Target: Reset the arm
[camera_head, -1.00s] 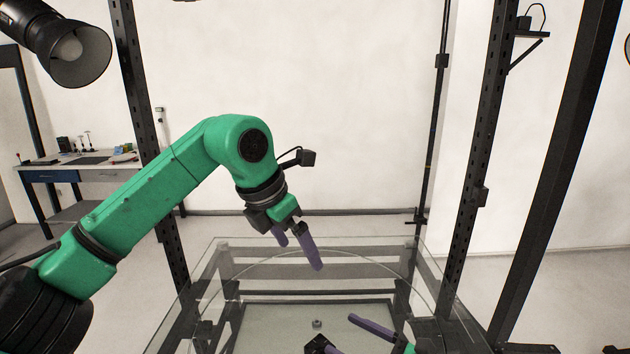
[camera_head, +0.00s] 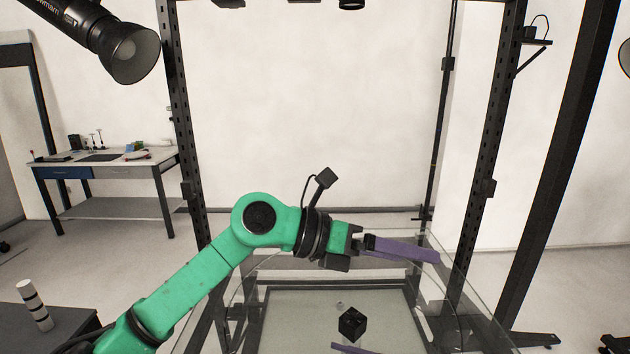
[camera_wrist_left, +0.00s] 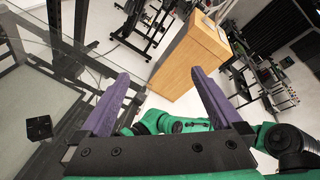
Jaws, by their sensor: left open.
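My left arm (camera_head: 190,285) is green and comes in from the lower left of the head view. Its gripper (camera_head: 430,254) has purple fingers pointing right, nearly level, above the glass table. In the left wrist view the two fingers stand wide apart with nothing between them. Of my right gripper (camera_head: 350,348), only a purple finger shows at the bottom edge of the head view; the rest is cut off. A black cube (camera_head: 352,324) rests on the pale surface below, apart from my left gripper; it also shows in the left wrist view (camera_wrist_left: 38,127).
The glass table (camera_head: 440,280) lies below my left gripper. Dark frame posts (camera_head: 493,150) stand around it. A small grey part (camera_head: 340,303) lies behind the cube. A dark table with a striped cylinder (camera_head: 33,305) is at lower left. A wooden cabinet (camera_wrist_left: 190,58) shows in the wrist view.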

